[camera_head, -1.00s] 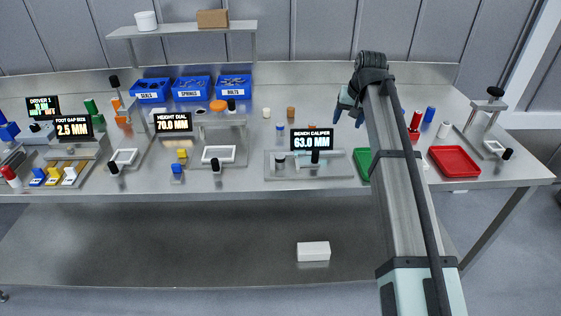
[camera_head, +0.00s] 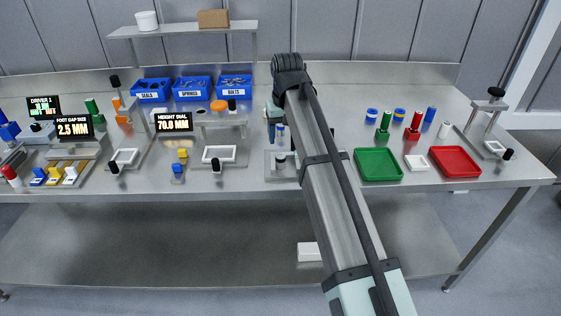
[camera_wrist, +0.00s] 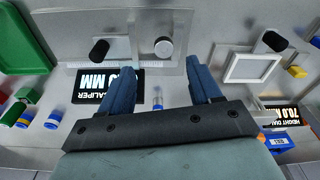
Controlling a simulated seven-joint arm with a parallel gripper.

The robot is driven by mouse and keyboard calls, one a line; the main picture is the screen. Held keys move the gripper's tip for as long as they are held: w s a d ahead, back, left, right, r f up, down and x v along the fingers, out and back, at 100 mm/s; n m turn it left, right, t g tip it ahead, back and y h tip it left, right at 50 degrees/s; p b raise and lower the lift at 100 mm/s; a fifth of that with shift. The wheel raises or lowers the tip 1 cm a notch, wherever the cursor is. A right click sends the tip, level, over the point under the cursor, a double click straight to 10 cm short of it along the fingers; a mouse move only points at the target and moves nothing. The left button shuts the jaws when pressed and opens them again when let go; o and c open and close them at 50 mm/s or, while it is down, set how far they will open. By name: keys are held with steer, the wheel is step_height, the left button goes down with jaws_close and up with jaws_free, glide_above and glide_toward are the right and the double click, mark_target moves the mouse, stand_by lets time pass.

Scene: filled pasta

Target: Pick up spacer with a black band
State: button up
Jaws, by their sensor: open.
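My gripper (camera_head: 271,128) is above the back of the bench caliper, partly hidden by my arm in the head view. In the wrist view its two blue fingers (camera_wrist: 162,72) are apart with nothing held between them. A short cylinder with light and dark parts (camera_head: 280,160) stands on the caliper plate; it also shows beyond the fingertips in the wrist view (camera_wrist: 163,47). A small blue and pale cylinder (camera_head: 280,132) stands behind the caliper; it appears between the fingers in the wrist view (camera_wrist: 157,101). No black band is clear enough to single out the spacer.
The caliper's display (camera_wrist: 107,86) lies beside one finger in the wrist view. The height dial stand (camera_head: 218,155) is to the left. A green tray (camera_head: 379,177) and red tray (camera_head: 480,162) are to the right. Blue bins (camera_head: 192,88) line the back.

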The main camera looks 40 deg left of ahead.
mark_target(281, 155)
steer(key=shift+w+a+f, duration=0.1)
steer(key=shift+a+f, duration=0.2)
steer(key=shift+f, duration=1.15)
steer(key=shift+w+a+f, duration=0.1)
steer(key=shift+a+f, duration=0.15)
steer(key=shift+f, duration=1.15)
steer(key=shift+w+a+f, duration=0.1)
steer(key=shift+a+f, duration=0.2)
steer(key=shift+f, duration=1.15)
jaws_close()
steer(key=shift+r, duration=0.15)
